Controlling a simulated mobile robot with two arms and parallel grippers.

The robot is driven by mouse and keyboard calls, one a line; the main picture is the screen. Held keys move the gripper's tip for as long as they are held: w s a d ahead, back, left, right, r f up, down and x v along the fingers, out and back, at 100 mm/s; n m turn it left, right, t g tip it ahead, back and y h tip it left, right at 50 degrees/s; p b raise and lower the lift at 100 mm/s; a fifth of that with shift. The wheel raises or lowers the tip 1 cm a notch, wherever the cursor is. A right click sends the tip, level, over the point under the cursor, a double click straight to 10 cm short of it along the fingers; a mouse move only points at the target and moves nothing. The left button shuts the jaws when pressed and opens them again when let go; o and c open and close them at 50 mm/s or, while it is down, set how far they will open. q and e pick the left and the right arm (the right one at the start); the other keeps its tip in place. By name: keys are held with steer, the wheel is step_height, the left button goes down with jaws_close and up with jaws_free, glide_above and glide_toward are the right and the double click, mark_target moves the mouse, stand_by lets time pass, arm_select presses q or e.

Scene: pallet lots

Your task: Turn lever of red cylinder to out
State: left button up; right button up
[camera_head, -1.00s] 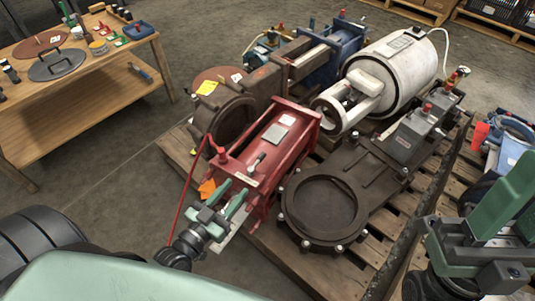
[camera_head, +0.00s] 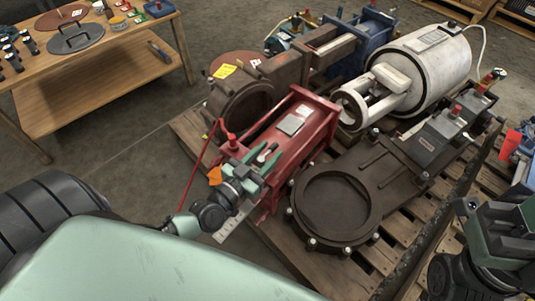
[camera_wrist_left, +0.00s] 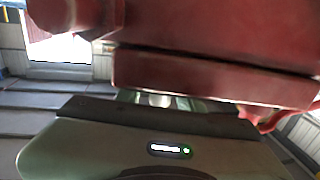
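The red cylinder (camera_head: 290,135) is a boxy red unit lying on a pallet in the head view, with a pale plate on its top. Its small grey lever (camera_head: 268,149) shows near the end closest to me. My left gripper (camera_head: 260,158) is at that end, its two green fingers apart with the lever in or just beyond the gap; contact is unclear. In the left wrist view, the red body (camera_wrist_left: 210,75) fills the top and hides most of the fingers. My right gripper (camera_head: 497,235) is at the lower right edge, its fingertips not clear.
A dark round-flanged valve (camera_head: 335,205) lies right of the red cylinder. A white cylinder (camera_head: 425,65) and a blue unit (camera_head: 365,38) are behind. A wooden table (camera_head: 110,90) stands left.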

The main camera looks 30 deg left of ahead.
arm_select(q)
steer(key=shift+w, duration=0.1)
steer(key=shift+c, duration=0.4)
jaws_close()
stand_by(1.0)
